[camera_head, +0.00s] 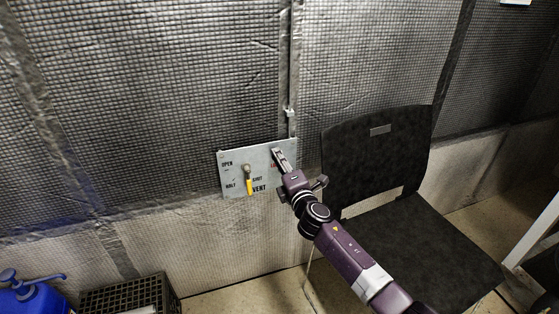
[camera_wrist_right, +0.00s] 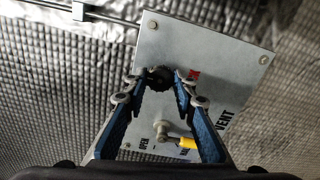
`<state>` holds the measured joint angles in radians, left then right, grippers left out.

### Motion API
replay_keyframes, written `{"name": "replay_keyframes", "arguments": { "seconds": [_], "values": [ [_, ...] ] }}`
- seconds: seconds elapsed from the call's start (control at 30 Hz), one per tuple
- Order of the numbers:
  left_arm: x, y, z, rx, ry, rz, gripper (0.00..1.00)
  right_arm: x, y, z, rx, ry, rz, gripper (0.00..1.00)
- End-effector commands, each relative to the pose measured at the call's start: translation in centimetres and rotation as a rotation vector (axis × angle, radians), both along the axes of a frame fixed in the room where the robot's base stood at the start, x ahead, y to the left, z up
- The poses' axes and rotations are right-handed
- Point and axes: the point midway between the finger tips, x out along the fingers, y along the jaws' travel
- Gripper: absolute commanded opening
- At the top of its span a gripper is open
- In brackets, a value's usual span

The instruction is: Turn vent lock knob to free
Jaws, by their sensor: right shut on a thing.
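The vent panel (camera_head: 232,178) is a grey metal plate on the wall, with the words OPEN, HALT, SHUT and VENT. A lever with a yellow grip (camera_head: 249,186) hangs down on it and also shows in the right wrist view (camera_wrist_right: 186,143). The vent lock knob (camera_wrist_right: 160,78) is dark and round, near the plate's edge in the right wrist view. In the head view my gripper hides it. My right gripper (camera_wrist_right: 162,80) has its fingertips shut on the knob from both sides. It also shows in the head view (camera_head: 278,154). The left gripper is out of view.
A black chair (camera_head: 376,150) stands right of the panel, close to my right arm. A black crate (camera_head: 128,294) and a blue container (camera_head: 38,296) are at the lower left. A thin conduit (camera_head: 291,75) runs down the quilted wall above the panel.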

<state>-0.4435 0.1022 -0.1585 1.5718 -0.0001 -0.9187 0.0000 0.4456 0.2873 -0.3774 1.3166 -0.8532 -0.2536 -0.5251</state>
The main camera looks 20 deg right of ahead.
Motion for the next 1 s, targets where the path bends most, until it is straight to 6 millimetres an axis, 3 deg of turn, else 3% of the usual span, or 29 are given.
{"name": "replay_keyframes", "arguments": {
  "seconds": [0.37,0.4,0.53,0.87,1.0],
  "values": [
    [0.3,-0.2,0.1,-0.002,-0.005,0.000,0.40,-0.1,0.1,-0.2,-0.007,0.002,0.002,0.01],
    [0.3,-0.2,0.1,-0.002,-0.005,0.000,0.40,-0.1,0.1,-0.2,-0.007,0.002,0.002,0.28],
    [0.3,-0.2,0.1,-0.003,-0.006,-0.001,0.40,0.0,0.1,-0.2,-0.006,0.002,0.002,0.43],
    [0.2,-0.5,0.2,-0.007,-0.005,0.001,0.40,-0.2,0.0,-0.1,-0.005,0.001,0.001,0.43],
    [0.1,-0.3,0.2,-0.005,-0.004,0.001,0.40,-1.2,-0.1,-0.2,-0.006,0.001,0.001,0.43]
  ]
}}
